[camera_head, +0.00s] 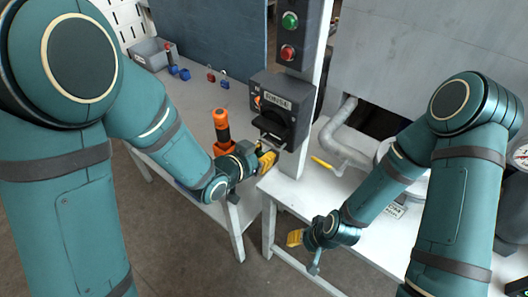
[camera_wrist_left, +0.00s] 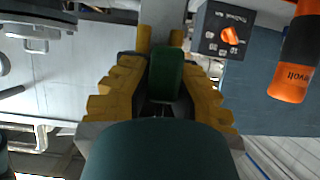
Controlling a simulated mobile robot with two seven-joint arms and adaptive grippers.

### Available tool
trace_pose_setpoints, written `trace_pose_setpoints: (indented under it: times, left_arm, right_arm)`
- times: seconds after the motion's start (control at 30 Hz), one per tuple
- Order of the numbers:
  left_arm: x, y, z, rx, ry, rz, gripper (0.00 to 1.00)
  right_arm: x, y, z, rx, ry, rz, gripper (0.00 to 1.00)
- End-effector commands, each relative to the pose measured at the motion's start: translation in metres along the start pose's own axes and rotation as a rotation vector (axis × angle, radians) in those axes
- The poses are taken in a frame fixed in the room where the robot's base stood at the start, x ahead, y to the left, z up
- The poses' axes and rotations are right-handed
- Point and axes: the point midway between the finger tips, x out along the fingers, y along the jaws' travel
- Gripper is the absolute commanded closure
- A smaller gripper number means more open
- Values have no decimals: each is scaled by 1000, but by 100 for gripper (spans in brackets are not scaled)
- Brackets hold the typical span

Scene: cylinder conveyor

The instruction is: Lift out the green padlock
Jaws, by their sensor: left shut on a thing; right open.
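The green padlock (camera_wrist_left: 166,72) shows in the left wrist view as a dark green body between my left gripper's yellow fingers. My left gripper (camera_head: 266,161) is shut on it, just below and in front of the black switch box (camera_head: 272,100) on the post. In the head view the padlock is hidden or too small to make out. Whether its shackle still passes through the box cannot be told. My right gripper (camera_head: 304,252) is open and empty, low in front of the right table's edge.
An orange-and-black tool (camera_head: 222,128) stands on the left table, close to my left gripper. Red padlocks (camera_head: 211,76) and blue items (camera_head: 184,74) lie farther back, near a grey bin (camera_head: 152,54). A yellow lever (camera_head: 322,163) and pipe (camera_head: 342,143) are right of the post.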

Motion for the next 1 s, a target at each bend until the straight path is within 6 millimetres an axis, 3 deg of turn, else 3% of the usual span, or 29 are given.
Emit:
trace_pose_setpoints:
  times: [0.6, 1.0]
  left_arm:
    - [-19, 0, 12, -2, -6, -1, 100]
    - [-19, -5, 14, -13, -8, -17, 100]
  right_arm:
    - [5, 2, 1, 0, 0, 0, 53]
    - [5, 2, 0, 0, 0, 0, 53]
